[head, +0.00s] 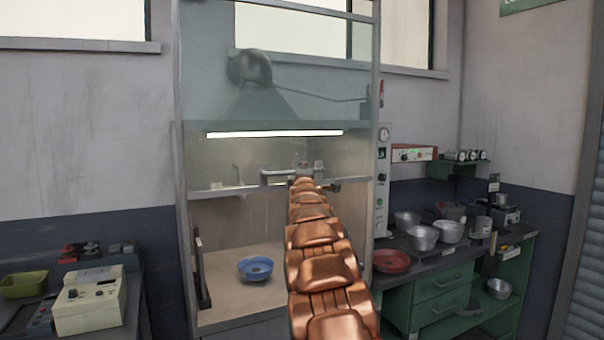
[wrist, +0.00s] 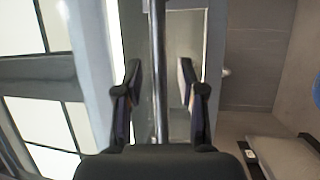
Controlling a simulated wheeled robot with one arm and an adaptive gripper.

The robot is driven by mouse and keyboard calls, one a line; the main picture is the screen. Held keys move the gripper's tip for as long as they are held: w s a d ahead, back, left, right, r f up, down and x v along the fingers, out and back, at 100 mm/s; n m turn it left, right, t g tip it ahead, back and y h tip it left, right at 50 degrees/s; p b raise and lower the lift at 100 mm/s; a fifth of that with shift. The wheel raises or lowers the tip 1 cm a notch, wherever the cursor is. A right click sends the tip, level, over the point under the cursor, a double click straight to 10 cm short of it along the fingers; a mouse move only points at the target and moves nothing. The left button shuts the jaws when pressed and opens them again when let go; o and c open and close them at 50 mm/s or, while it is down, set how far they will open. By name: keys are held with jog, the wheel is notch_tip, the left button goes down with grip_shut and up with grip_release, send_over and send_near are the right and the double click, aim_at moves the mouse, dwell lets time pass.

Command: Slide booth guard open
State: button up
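The booth guard, a clear sliding pane with a metal bottom rail (head: 215,193), crosses the front of the booth at mid height. Below the rail the booth is open. A metal bar handle (head: 274,177) runs along the guard near the rail. My copper arm reaches up to it, and its end hides part of the bar and my gripper. In the wrist view my gripper (wrist: 158,78) is open, with one dark finger on each side of the metal bar (wrist: 157,35). Gaps show between the bar and both fingers.
A blue pan (head: 255,268) sits on the booth floor. A red pan (head: 390,262) and several metal pots (head: 424,238) stand on the green bench at the right. A beige device (head: 90,300) stands on the left bench. The booth's side posts flank my arm.

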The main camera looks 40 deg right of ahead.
jog(key=v, duration=1.2)
dwell(0.3)
jog(key=shift+w, duration=0.1)
dwell(0.4)
jog(key=s+a+f+m+g+y, duration=0.35)
jog(key=s+a+f+y, duration=0.2)
jog(key=a+f, duration=0.75)
jog(key=s+a+f+m+g+y, duration=0.35)
jog(key=s+a+f+g, duration=0.2)
jog(key=a+f, duration=0.8)
jog(key=s+a+f+g+y, duration=0.1)
jog(key=s+a+f+g, duration=0.1)
jog(key=s+a, duration=0.4)
jog(key=s+a+f+m+g+y, duration=0.1)
jog(key=s+a, duration=0.5)
jog(key=s, duration=0.7)
jog(key=s+a+f+g+y, duration=0.2)
jog(key=s+a+f+g, duration=0.2)
jog(key=s+a, duration=0.3)
jog(key=s, duration=0.3)
jog(key=shift+s+f+m+g, duration=0.2)
jog(key=shift+m+g, duration=0.1)
jog(key=shift+m, duration=0.1)
jog(key=shift+a, duration=0.15)
